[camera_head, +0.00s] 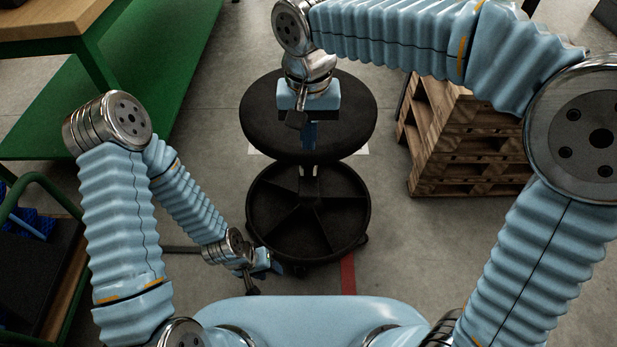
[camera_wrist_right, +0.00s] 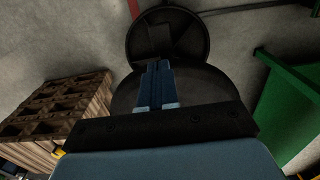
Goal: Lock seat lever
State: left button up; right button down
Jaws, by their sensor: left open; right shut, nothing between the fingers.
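A black stool with a round seat (camera_head: 358,112) stands upright in the middle of the head view. Its round base (camera_head: 262,205) shows below the seat. My right gripper (camera_head: 309,138) is over the front part of the seat, pointing down, shut and empty. In the right wrist view its blue fingers (camera_wrist_right: 157,75) lie together in front of the dark seat (camera_wrist_right: 205,85), with the base (camera_wrist_right: 140,40) beyond. I cannot tell whether they touch the seat. My left gripper (camera_head: 274,268) is low beside the base's front left edge, open. I cannot make out the seat lever.
Stacked wooden pallets (camera_head: 465,150) stand right of the stool. A green bench (camera_head: 150,90) with a wooden top (camera_head: 50,18) is at the left. A dark cart (camera_head: 35,265) with blue items is at the lower left. Grey floor is clear between bench and stool.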

aim_at(309, 190)
jog(key=f, duration=0.7)
jog(key=f+b, duration=0.1)
jog(key=f, duration=0.5)
jog(key=shift+s+f, duration=0.2)
jog(key=shift+f, duration=0.2)
pick_arm(q)
jog(key=shift+a+f, duration=0.1)
jog(key=shift+f, duration=0.45)
